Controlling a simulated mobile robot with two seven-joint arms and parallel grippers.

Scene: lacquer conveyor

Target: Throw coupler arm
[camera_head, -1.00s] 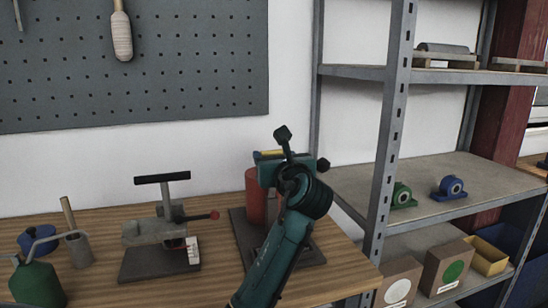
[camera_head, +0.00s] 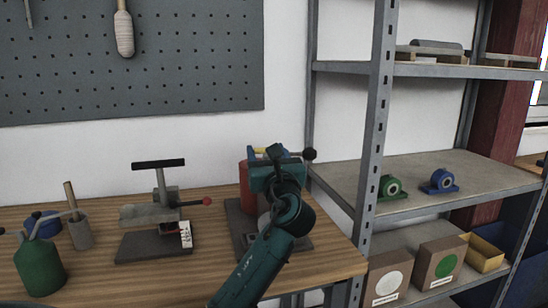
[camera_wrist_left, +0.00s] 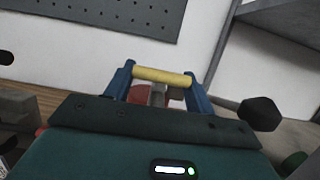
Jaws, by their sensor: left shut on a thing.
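A small station stands on the wooden bench on a dark base plate (camera_head: 239,222). It has a red cylinder (camera_head: 244,176). My left gripper (camera_head: 268,152) is at its top and hides much of it. In the left wrist view, the blue fingers (camera_wrist_left: 159,80) are closed on the ends of a yellow bar (camera_wrist_left: 161,76), which looks like the coupler arm's grip. A grey part shows below the bar. A black knob (camera_head: 310,154) sticks out right of the gripper; it also shows in the wrist view (camera_wrist_left: 260,113). My right gripper is not in view.
A clamp fixture with a black T-handle (camera_head: 158,163) and red-tipped lever stands left on the bench. A green oil can (camera_head: 40,267) is farther left. A metal shelf post (camera_head: 376,130) stands close on the right. Green and blue bearing blocks (camera_head: 440,182) sit on the shelf.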

